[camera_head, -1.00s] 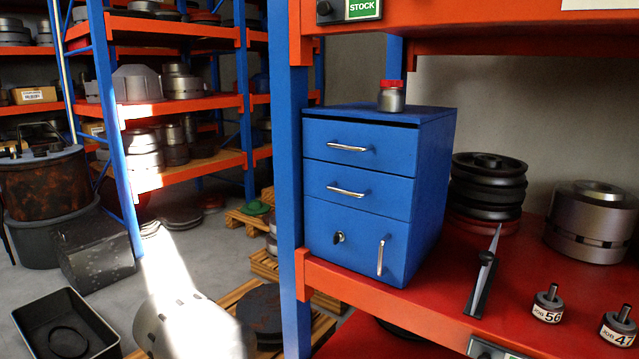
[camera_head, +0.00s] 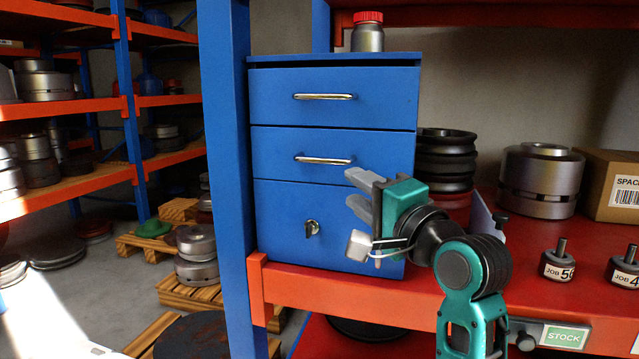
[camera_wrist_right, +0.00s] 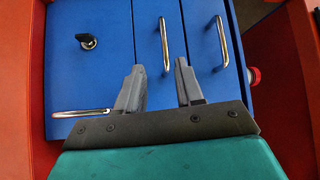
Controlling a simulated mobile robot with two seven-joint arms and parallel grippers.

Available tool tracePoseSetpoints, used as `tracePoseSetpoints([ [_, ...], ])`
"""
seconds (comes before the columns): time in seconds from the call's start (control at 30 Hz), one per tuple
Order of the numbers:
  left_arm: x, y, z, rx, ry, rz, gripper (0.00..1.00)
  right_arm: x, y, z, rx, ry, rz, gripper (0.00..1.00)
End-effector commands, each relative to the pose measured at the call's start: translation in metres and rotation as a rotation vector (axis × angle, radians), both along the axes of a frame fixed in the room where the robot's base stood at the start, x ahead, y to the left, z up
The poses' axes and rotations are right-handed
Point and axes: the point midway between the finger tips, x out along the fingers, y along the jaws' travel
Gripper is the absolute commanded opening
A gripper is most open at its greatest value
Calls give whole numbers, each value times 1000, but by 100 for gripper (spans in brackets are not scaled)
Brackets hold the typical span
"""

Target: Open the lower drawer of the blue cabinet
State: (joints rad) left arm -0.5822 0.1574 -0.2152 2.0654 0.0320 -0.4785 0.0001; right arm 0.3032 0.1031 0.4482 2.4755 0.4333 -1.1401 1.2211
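The blue cabinet (camera_head: 335,222) stands on the red shelf. It has two drawers over a door with a key lock. The lower drawer (camera_head: 281,150) is shut and has a horizontal silver handle (camera_head: 323,160); in the wrist view this handle (camera_wrist_right: 164,45) looks upright. My right gripper (camera_head: 353,191) is in front of the cabinet, just below and right of that handle. In the wrist view its fingers (camera_wrist_right: 160,82) are apart with nothing between them, and the handle lies beyond the gap. The door handle is hidden by my gripper in the head view. My left gripper is not in view.
A red-lidded jar (camera_head: 368,34) stands on the cabinet. A blue post (camera_head: 226,180) is close at its left. Black stacked discs (camera_head: 445,160), a metal rotor (camera_head: 541,180), a cardboard box (camera_head: 608,185) and small job-labelled parts (camera_head: 558,262) are to the right.

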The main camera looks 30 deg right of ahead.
Motion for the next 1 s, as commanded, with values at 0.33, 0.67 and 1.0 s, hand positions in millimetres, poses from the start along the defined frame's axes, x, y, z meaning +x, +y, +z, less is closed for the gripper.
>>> tracePoseSetpoints([
  [0.33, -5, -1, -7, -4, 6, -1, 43, 37, -4, 11, 30, -16, 4, 37],
  [0.67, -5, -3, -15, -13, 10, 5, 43, 98, -8, 19, 27, -14, 4, 37],
  [1.0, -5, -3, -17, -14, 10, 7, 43, 123, -10, 23, 26, -14, 2, 37],
])
